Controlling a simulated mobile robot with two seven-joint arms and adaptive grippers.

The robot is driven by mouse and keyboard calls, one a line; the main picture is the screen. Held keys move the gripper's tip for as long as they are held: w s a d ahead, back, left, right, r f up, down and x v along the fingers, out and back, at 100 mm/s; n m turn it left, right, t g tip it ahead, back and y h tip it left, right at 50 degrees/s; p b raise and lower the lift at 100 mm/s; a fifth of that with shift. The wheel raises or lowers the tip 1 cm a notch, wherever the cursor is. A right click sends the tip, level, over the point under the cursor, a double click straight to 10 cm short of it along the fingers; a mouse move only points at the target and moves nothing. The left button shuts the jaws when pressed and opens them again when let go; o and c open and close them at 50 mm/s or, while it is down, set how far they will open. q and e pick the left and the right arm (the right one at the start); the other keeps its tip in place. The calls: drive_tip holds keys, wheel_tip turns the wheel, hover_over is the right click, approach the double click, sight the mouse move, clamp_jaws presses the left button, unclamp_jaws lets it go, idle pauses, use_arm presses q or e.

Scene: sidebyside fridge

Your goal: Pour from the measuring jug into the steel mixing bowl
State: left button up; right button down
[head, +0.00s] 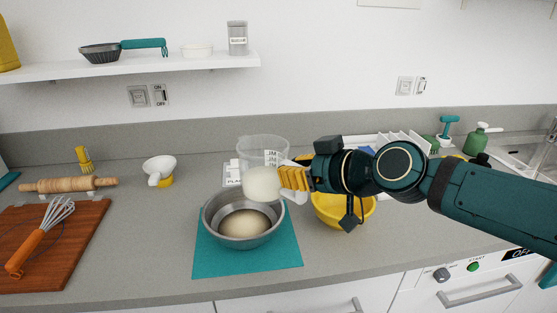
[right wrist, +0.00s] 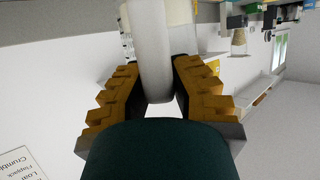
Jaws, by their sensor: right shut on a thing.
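The clear measuring jug (head: 262,152) has dark markings and a pale mass in its lower part. It appears roughly upright over the back right of the steel mixing bowl (head: 211,223). My right gripper (head: 288,179) is shut on the jug's handle; the right wrist view shows the pale handle (right wrist: 153,75) between the yellow fingers. The bowl stands on a teal mat (head: 270,258) and holds a pale rounded mass (head: 245,222). No stream between jug and bowl is visible. The left gripper is not in view.
A yellow bowl (head: 343,212) stands right of the mat, partly hidden by my right arm. A whisk (head: 40,237) lies on a wooden board (head: 75,245). A rolling pin (head: 68,184) lies behind it. Counter between board and mat is clear.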

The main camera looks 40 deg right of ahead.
drive_tip(key=shift+s+r, duration=0.1)
drive_tip(key=shift+s, duration=0.15)
drive_tip(key=shift+f+g, duration=0.7)
drive_tip(key=shift+f, duration=0.7)
drive_tip(key=shift+d+r+g, duration=0.15)
drive_tip(key=shift+r+g, duration=0.1)
drive_tip(key=shift+g, duration=0.05)
drive_tip(key=shift+w+r+g+h, duration=0.15)
drive_tip(key=shift+r+g, duration=0.45)
drive_tip(key=shift+g, duration=0.2)
drive_tip(key=shift+w+r+g+h, duration=0.15)
drive_tip(key=shift+r+g, duration=0.45)
drive_tip(key=shift+g, duration=0.2)
drive_tip(key=shift+w+r+g, duration=0.25)
drive_tip(key=shift+r+g, duration=0.1)
drive_tip(key=shift+g, duration=0.25)
drive_tip(key=shift+w+a+r+g+h, duration=0.15)
drive_tip(key=shift+w+r+g, duration=0.15)
drive_tip(key=shift+g, duration=0.25)
drive_tip(key=shift+w+a+r+g+h, duration=0.2)
drive_tip(key=shift+w+g, duration=0.2)
drive_tip(key=shift+g, duration=0.15)
drive_tip(key=shift+w+a+r+g, duration=0.1)
drive_tip(key=shift+w+a+g, duration=0.1)
drive_tip(key=shift+w+g, duration=1.75)
drive_tip(key=shift+g+h, duration=0.25)
